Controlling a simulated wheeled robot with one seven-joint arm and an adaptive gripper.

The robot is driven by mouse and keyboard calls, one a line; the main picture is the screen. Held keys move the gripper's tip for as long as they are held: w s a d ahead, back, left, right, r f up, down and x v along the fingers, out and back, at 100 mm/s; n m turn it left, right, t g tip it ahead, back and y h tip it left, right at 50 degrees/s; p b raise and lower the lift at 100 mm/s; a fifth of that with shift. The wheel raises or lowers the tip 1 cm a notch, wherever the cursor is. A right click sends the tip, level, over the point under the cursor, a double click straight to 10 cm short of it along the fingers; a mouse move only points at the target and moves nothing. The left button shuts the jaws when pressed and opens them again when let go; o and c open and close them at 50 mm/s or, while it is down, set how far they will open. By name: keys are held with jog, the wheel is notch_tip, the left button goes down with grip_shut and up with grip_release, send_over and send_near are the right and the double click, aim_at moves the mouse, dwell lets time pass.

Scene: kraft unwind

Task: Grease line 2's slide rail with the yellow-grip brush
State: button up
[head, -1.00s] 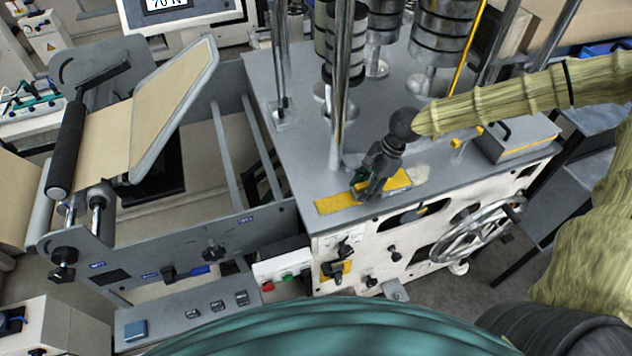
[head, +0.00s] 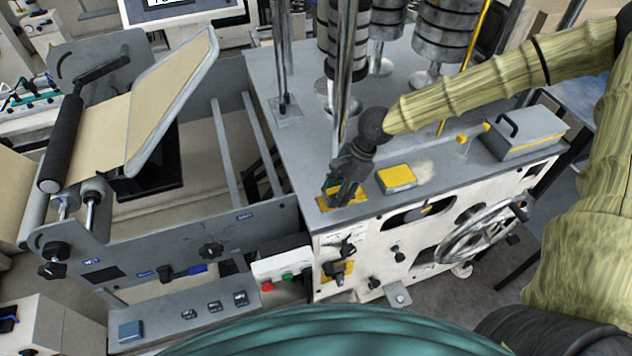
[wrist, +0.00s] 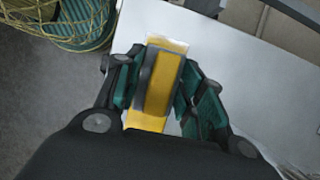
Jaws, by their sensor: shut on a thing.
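My gripper (head: 338,196) points down over the front left corner of the grey machine top, at a yellow strip (head: 359,196). In the wrist view my gripper (wrist: 158,88) is closed around a narrow yellow-and-grey piece (wrist: 166,68). I cannot make out bristles or be sure that it is the yellow-grip brush. Whether it touches the top is unclear. A small grey block with a yellow top (head: 397,177) lies just right of my gripper. Two grey rails (head: 222,150) run along the open frame at left; I cannot tell which rail is line 2's.
A grey box with a handle (head: 525,135) sits at the right of the top. A handwheel (head: 475,235) and knobs are on the front. A tilted kraft-paper panel (head: 170,90) stands at left.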

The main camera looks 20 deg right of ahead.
jog(key=shift+s+a+f+b, duration=0.1)
jog(key=shift+a+b, duration=1.05)
jog(key=shift+a, duration=0.3)
jog(key=shift+a+f+b, duration=0.1)
jog(key=shift+a+b, duration=1.05)
jog(key=shift+a, duration=0.3)
jog(key=shift+b, duration=0.45)
